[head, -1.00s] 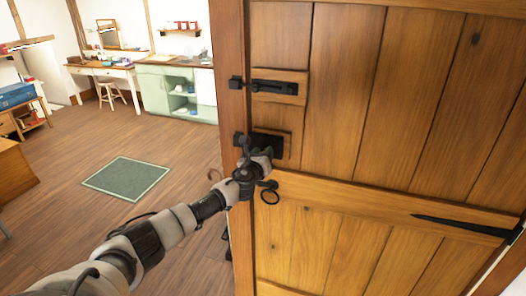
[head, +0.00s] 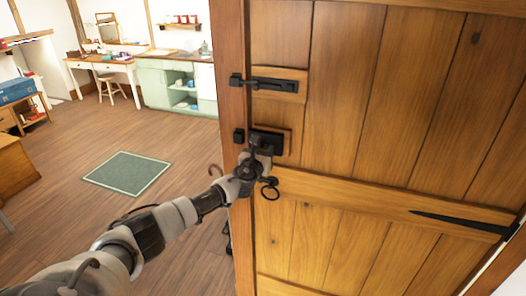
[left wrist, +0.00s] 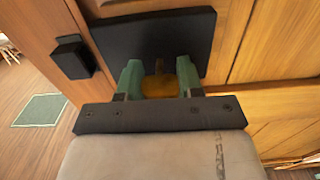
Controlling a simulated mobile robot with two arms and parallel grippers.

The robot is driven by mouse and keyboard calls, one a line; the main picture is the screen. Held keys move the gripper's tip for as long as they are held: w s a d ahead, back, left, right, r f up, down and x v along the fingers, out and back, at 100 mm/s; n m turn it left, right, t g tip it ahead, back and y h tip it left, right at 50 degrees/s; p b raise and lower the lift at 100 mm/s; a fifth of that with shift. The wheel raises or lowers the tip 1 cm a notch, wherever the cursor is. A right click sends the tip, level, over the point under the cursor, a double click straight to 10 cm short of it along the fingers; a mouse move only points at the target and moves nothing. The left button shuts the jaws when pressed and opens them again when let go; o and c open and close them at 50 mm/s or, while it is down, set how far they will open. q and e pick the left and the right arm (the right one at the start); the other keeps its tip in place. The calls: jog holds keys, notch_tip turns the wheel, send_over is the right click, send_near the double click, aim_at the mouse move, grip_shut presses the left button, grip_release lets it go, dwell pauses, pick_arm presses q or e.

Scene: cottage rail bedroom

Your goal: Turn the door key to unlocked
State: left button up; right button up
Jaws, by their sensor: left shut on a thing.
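The wooden door (head: 340,100) fills the right of the head view. Its black lock box (head: 270,143) sits near the door's left edge; it also shows as a dark plate in the left wrist view (left wrist: 150,32). My left gripper (head: 259,152) is at the lock, covering part of it. In the left wrist view its green fingers (left wrist: 162,80) are closed on the brass-coloured key (left wrist: 183,75), right in front of the plate. Most of the key is hidden and I cannot tell its turn angle. My right gripper is not in view.
A black bolt (head: 275,85) is above the lock and a dark ring (head: 270,187) hangs close below my gripper. A black keeper (left wrist: 72,57) is on the frame beside the lock. Open floor with a green rug (head: 127,173) lies to the left.

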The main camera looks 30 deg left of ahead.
pick_arm(q)
jog(key=shift+f, duration=0.1)
jog(key=o, duration=0.9)
jog(key=shift+o, duration=0.2)
jog(key=b+v, duration=0.2)
jog(key=v, duration=0.8)
jog(key=shift+s, duration=0.4)
